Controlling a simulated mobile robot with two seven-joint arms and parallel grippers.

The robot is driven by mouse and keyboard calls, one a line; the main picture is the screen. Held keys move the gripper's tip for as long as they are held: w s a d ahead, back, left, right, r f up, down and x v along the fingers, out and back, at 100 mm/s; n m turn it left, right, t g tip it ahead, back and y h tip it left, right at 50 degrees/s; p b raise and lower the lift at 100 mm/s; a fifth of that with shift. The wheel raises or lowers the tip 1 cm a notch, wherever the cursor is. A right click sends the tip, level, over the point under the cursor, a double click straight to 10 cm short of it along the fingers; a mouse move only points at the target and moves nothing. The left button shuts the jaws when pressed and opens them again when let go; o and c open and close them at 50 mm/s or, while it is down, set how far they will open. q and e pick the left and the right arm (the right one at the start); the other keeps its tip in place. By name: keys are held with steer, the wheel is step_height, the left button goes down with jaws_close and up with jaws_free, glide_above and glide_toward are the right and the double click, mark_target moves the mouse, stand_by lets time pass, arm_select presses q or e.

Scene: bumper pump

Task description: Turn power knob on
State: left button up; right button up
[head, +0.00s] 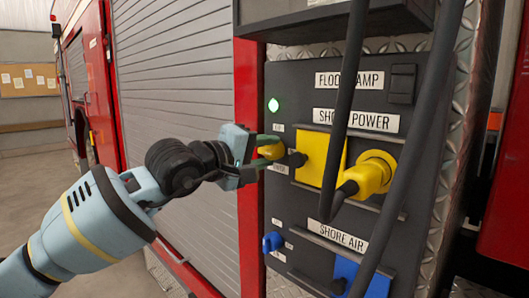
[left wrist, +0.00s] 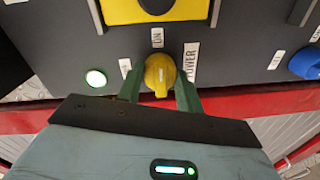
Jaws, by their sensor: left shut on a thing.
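The yellow power knob (head: 268,151) is on the dark panel (head: 285,205) beside the shore power socket. It also shows in the left wrist view (left wrist: 160,72), below a small "ON" label (left wrist: 157,37). My left gripper (head: 274,150) comes in from the left and is shut on the knob, with one finger on each side of it in the left wrist view. The exact pointing of the knob is hard to tell. A round light (head: 273,105) above the knob glows green. My right gripper is not in view.
A yellow plug (head: 372,174) with a thick black cable (head: 343,110) sits right of the knob. Another black cable (head: 411,150) hangs in front of the panel. A blue knob (head: 272,242) is below. A red post (head: 247,95) and grey shutter (head: 178,75) lie left.

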arm_select(q)
steer(key=o, duration=1)
steer(key=shift+s+a, duration=0.35)
steer(key=shift+a, duration=0.05)
steer(key=b+v, duration=0.1)
steer(key=v, duration=0.5)
steer(key=shift+s+a, duration=0.25)
steer(key=shift+s, duration=0.05)
steer(key=shift+r, duration=0.15)
